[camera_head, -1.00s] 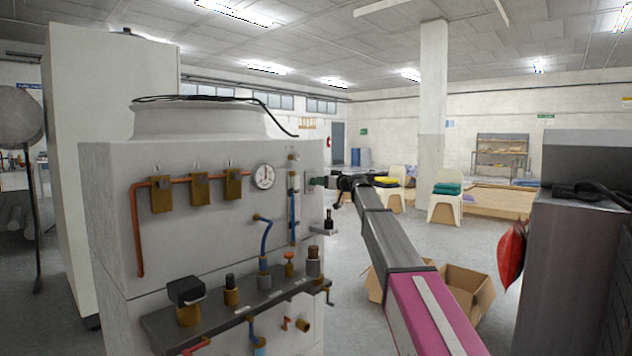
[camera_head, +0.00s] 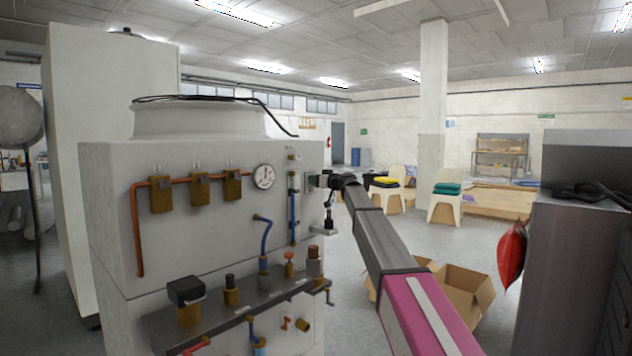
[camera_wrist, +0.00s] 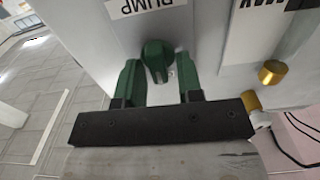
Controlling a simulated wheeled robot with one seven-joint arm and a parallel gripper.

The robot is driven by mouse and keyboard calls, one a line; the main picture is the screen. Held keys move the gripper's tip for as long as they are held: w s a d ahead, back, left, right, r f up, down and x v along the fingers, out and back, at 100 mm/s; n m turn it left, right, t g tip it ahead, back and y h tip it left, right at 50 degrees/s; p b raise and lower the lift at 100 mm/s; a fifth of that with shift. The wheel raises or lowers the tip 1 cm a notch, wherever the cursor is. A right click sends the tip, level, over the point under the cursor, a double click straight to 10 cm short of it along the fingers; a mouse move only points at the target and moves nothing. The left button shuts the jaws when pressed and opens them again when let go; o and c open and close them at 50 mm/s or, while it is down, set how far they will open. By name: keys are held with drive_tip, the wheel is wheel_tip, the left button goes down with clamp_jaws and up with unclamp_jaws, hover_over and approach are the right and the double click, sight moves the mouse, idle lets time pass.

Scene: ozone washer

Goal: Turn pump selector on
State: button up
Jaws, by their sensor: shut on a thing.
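The pump selector is a dark green knob (camera_wrist: 157,58) on a pale panel under an upside-down "PUMP" label (camera_wrist: 147,6) in the wrist view. My gripper (camera_wrist: 158,78) has two green fingers, one on each side of the knob, and is shut on it. In the head view my gripper (camera_head: 318,181) is at the right edge of the white washer cabinet (camera_head: 112,205), and the knob is too small and covered to make out there. The knob's exact angle is hard to tell.
A brass fitting (camera_wrist: 270,73) sticks out of the panel beside my gripper in the wrist view. The cabinet front carries a gauge (camera_head: 264,176), copper pipe (camera_head: 138,235) and a shelf of valves. An open cardboard box (camera_head: 462,290) stands on the floor behind my arm.

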drive_tip(key=shift+w+d+f+m, duration=0.1)
drive_tip(key=shift+w+f+m, duration=0.1)
drive_tip(key=shift+m, duration=2.75)
drive_tip(key=shift+w+d+f+m, duration=0.1)
drive_tip(key=shift+d+f+m, duration=0.1)
drive_tip(key=shift+m, duration=2.7)
drive_tip(key=shift+w+d+f+m, duration=0.1)
drive_tip(key=shift+f+m, duration=0.1)
drive_tip(key=shift+m, duration=2.75)
drive_tip(key=o, duration=0.6)
drive_tip(key=shift+s+d, duration=0.1)
drive_tip(key=v, duration=1)
drive_tip(key=shift+s+d, duration=0.2)
